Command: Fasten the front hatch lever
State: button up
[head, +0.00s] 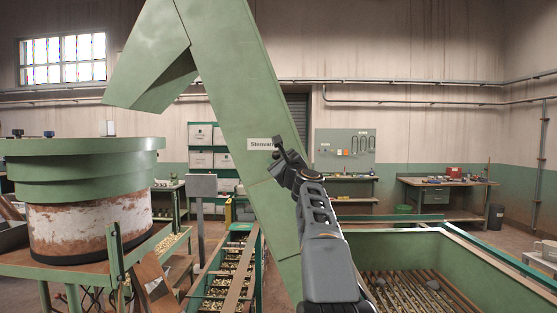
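I cannot make out the front hatch or its lever in this view. My gripper (281,148) is at the end of my raised arm, near the middle of the picture. It stands in front of a tall green chute (232,85) and just right of its white label (263,143), which it partly covers. The fingers are small and dark, and I cannot tell whether they are open or shut. No held object shows.
A round green bowl unit (80,157) stands on a frame at left. A sloping conveyor with nuts (228,272) runs at lower middle. A large green hopper (440,255) with a slatted floor is at lower right. Workbenches (447,190) line the back wall.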

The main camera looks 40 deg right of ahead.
jog(key=shift+d, duration=0.1)
grip_shut()
